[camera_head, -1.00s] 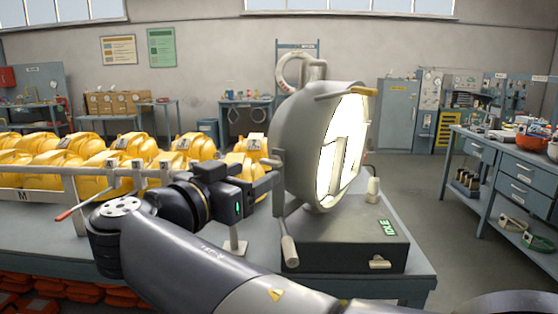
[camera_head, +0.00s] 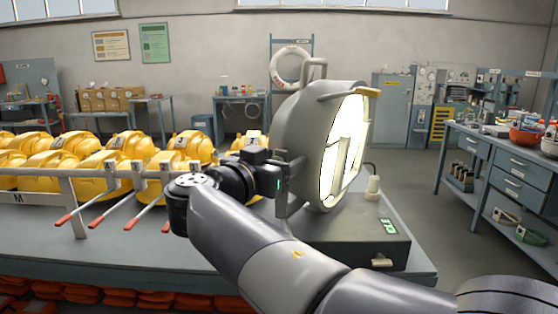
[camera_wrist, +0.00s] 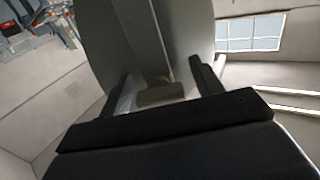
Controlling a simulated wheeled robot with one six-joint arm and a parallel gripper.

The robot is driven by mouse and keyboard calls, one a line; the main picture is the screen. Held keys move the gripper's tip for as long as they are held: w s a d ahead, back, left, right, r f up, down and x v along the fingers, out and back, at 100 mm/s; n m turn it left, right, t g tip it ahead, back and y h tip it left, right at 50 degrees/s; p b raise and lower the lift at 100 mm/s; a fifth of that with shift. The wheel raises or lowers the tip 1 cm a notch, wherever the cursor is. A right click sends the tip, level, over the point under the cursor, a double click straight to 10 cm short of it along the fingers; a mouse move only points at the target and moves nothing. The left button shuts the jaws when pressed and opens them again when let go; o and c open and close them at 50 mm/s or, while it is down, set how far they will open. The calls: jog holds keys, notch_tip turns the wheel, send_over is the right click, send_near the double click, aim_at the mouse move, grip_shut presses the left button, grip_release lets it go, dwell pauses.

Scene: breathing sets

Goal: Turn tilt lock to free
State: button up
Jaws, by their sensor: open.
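The test machine has a grey drum (camera_head: 300,130) with a brightly lit front window, standing on a dark box base (camera_head: 345,243) with a green display. My gripper (camera_head: 292,178) is at the left side of the drum, fingers pointing at it. In the wrist view, my open gripper (camera_wrist: 162,74) has a finger on each side of a small beige-grey block (camera_wrist: 162,94) beside the drum's grey surface. I cannot tell whether this block is the tilt lock, or whether the fingers touch it. No tilt lock label is readable, and my arm hides the drum's lower left.
Yellow breathing-set cases (camera_head: 110,155) stand behind a rail (camera_head: 22,172) at left, with red-tipped rods (camera_head: 110,212) in front. A beige handle (camera_head: 366,92) sticks out at the drum's top. A pale cylinder (camera_head: 373,187) stands behind the base. The floor right of the bench is clear.

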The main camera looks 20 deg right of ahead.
jog(key=c, duration=1)
jog(key=shift+n+b, duration=0.65)
jog(key=shift+n, duration=0.85)
jog(key=o, duration=1)
jog(key=v, duration=1)
jog(key=shift+s+a+b, duration=0.25)
jog(key=shift+a+b, duration=0.05)
jog(key=shift+b, duration=0.15)
